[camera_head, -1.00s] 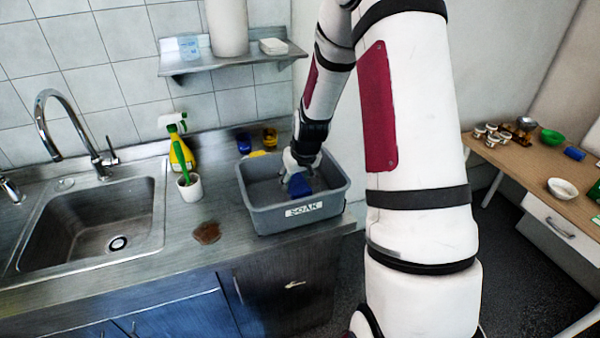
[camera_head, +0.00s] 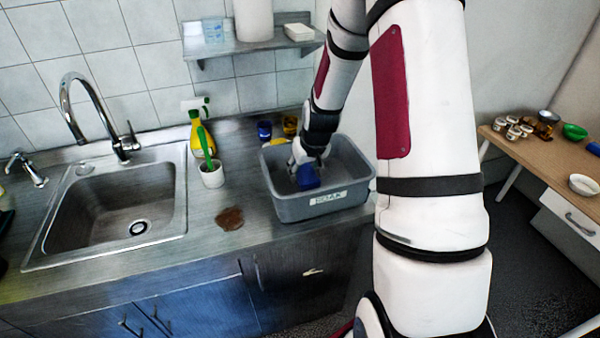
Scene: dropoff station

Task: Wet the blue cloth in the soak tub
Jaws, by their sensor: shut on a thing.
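The soak tub (camera_head: 325,204) is a grey open bin with a white "SOAK" label on its front, standing on the steel counter right of the sink. My gripper (camera_head: 306,166) reaches down into the tub from above. It is shut on the blue cloth (camera_head: 307,178), which hangs below the fingers inside the tub, left of its middle. The fingertips are small and partly hidden by the cloth. I cannot tell whether the cloth touches the tub's floor or any water.
A sink (camera_head: 120,205) with a tap is at the left. A shelf (camera_head: 250,45) hangs above.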

